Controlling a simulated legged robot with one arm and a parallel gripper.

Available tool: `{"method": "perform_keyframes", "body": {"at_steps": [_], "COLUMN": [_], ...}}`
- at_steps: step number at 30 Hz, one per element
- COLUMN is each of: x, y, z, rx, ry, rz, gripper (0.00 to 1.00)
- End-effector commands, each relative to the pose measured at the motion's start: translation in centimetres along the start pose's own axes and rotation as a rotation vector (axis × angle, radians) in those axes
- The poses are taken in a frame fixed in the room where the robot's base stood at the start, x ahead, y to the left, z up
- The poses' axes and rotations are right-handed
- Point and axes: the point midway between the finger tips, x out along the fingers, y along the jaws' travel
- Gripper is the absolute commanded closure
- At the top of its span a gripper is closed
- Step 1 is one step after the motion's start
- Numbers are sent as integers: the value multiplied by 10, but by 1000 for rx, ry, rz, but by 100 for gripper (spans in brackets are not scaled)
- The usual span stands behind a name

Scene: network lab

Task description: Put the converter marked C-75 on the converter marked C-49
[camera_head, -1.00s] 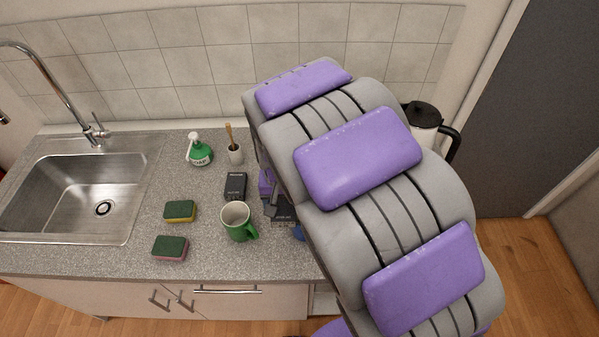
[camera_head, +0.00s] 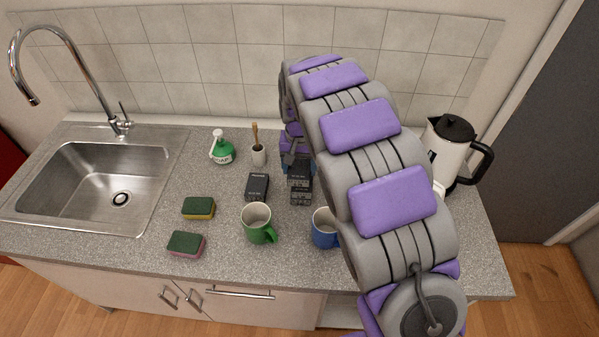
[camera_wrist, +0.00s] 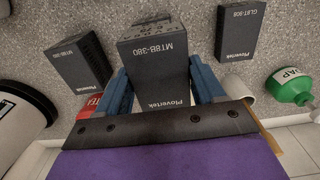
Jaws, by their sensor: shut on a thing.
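My gripper (camera_wrist: 160,72) has its two blue fingers shut on the sides of a dark converter (camera_wrist: 160,55) marked MT8B-380. In the head view my gripper (camera_head: 298,160) points down over the counter, and the held converter (camera_head: 301,185) shows its port side toward the front. I cannot tell whether it is clear of the counter. A similar converter (camera_wrist: 78,62), apparently also marked MT8B-380, lies to its left in the wrist view.
A green mug (camera_head: 258,225) and a blue mug (camera_head: 324,230) stand in front. Sponges (camera_head: 198,208), a soap bottle (camera_head: 222,152) and a brush cup (camera_head: 259,154) are left. A kettle (camera_head: 452,150) stands right. A red container (camera_wrist: 90,106) is partly hidden. The sink (camera_head: 85,185) is far left.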

Motion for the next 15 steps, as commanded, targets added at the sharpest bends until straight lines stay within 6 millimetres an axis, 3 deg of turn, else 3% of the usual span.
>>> {"method": "perform_keyframes", "body": {"at_steps": [7,15], "x": [2,35], "y": [5,-1], "z": [-11,-10], "rx": [2,1], "ry": [3,1], "rz": [-6,0], "gripper": [72,72]}}
